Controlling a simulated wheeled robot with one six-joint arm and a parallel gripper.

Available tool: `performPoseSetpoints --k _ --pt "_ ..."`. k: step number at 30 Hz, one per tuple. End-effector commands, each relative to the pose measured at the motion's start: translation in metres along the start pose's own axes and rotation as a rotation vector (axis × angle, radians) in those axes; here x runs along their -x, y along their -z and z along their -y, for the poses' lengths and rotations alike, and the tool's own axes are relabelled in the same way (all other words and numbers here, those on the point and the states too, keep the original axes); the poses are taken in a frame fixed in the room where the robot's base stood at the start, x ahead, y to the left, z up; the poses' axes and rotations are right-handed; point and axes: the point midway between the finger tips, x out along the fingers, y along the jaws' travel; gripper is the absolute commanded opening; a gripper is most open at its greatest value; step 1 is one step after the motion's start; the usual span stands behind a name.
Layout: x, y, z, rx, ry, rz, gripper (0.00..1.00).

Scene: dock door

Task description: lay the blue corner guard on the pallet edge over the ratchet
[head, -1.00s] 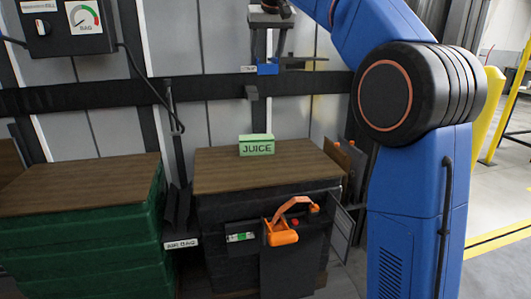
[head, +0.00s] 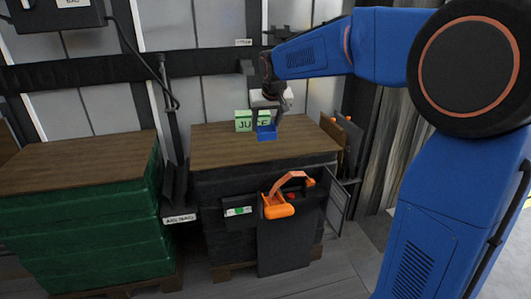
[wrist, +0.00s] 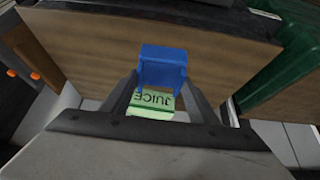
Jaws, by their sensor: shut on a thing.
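My gripper (head: 267,118) is shut on the blue corner guard (head: 267,133), above the brown top of the black-wrapped pallet load (head: 213,155). In the wrist view the guard (wrist: 162,66) sits between the two fingers of my gripper (wrist: 160,88). The orange ratchet (head: 279,206) is on the front face of the load, below the top's front edge and apart from the guard. Whether the guard touches the top cannot be told.
A green JUICE block (head: 243,121) stands on the top, partly hidden behind the guard. A green-wrapped load (head: 90,215) with a brown top stands to the left. Dark and brown boards (head: 343,140) stand at the load's right side.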

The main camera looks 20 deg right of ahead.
Motion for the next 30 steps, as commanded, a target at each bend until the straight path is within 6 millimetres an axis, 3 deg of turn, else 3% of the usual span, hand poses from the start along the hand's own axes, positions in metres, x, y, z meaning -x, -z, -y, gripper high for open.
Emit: performPoseSetpoints --k 6,20,30 --pt "-0.030 -0.017 0.000 -0.001 0.000 0.002 0.32" --pt "-0.066 -0.038 0.000 0.000 0.000 0.002 0.32" --pt "-0.070 -0.040 0.000 0.000 0.000 0.001 0.32"
